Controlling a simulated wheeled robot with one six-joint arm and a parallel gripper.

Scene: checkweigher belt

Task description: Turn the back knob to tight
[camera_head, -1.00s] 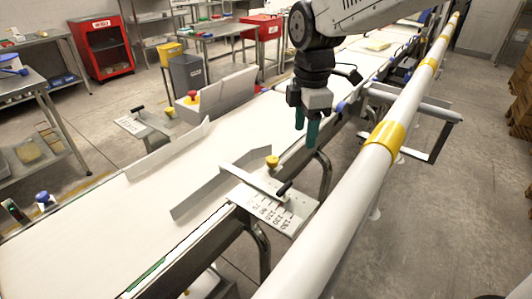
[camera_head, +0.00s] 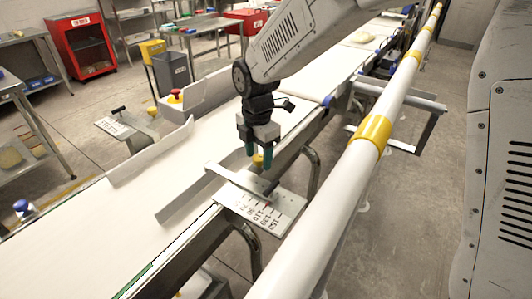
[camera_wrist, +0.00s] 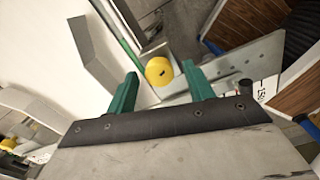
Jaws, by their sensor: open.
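A yellow knob (camera_head: 258,161) sits on the bracket with the printed scale at the right edge of the belt, partly hidden by my fingers. In the wrist view, the same round yellow knob (camera_wrist: 159,71), with a small dark mark on top, shows between my two green fingertips. My gripper (camera_head: 258,153) is open, pointing down at this knob; it also shows in the wrist view (camera_wrist: 164,76). I cannot tell whether the fingers are level with the knob. Another yellow knob (camera_head: 152,112) sits on the bracket across the belt, away from my gripper.
The scale plate (camera_head: 262,210) has a black-tipped handle beside the knob. An angled guide plate (camera_head: 187,198) stands on the white belt (camera_head: 120,215). A white rail with yellow bands (camera_head: 335,195) runs along the right. A red button (camera_head: 175,94) is across the belt.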

